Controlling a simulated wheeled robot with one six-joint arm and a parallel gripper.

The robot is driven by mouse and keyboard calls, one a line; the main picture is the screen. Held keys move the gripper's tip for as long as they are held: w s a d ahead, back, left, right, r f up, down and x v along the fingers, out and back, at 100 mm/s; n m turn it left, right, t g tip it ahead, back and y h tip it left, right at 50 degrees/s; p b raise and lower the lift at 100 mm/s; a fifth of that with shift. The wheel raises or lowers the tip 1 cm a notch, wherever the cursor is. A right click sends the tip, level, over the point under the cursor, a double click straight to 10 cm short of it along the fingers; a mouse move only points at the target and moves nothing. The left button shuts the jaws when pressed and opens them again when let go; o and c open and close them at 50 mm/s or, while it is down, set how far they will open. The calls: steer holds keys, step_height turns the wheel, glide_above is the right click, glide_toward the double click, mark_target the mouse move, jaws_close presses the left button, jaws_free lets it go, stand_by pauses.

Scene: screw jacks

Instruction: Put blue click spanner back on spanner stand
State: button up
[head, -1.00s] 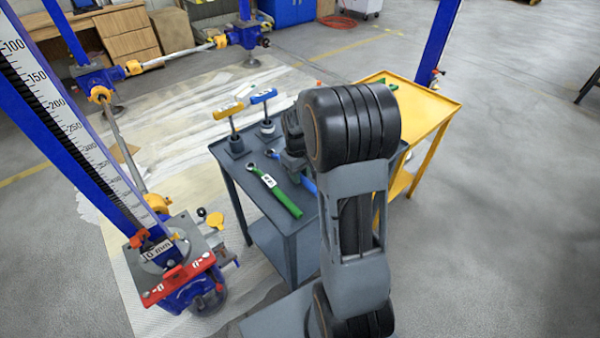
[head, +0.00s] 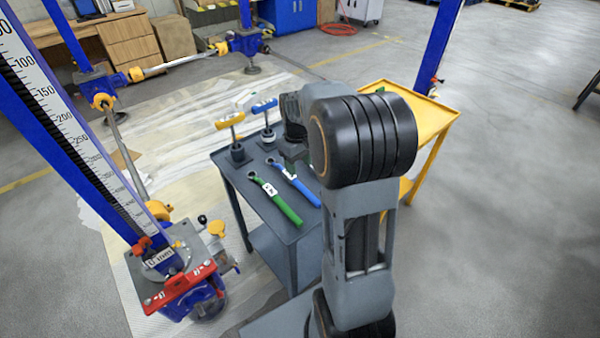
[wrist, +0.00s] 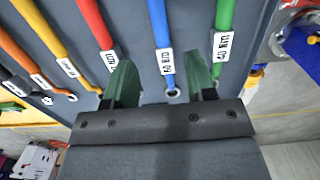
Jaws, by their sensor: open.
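The blue click spanner (head: 295,184) lies on the dark grey table, beside a green spanner (head: 276,201). My gripper (wrist: 161,84) is open and holds nothing. In the head view my arm hides most of the gripper. The dark grey table top (wrist: 262,22) shows behind the fingers. I cannot tell for certain which thing is the spanner stand.
Red (wrist: 92,20), yellow (wrist: 42,30) and orange (wrist: 20,55) spanners lie left of the blue one. Yellow-handled (head: 229,121) and blue-handled (head: 264,106) T-tools stand upright at the table's far left. A yellow table (head: 425,105) adjoins behind. A blue screw jack (head: 190,290) stands left.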

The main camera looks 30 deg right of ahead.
steer(key=s+a+r+t, duration=0.1)
steer(key=s+a+r, duration=0.5)
steer(key=r, duration=0.1)
steer(key=s+a+f+m+t, duration=0.2)
steer(key=s+a, duration=0.3)
steer(key=s, duration=0.3)
steer(key=shift+s+t+p, duration=0.25)
steer(key=shift+t+p, duration=0.05)
step_height(320, 180, up, 14)
steer(key=p, duration=1.2)
steer(key=shift+a+f+t+p, duration=0.15)
steer(key=shift+t+p, duration=0.15)
steer(key=shift+p, duration=0.1)
steer(key=shift+s, duration=0.1)
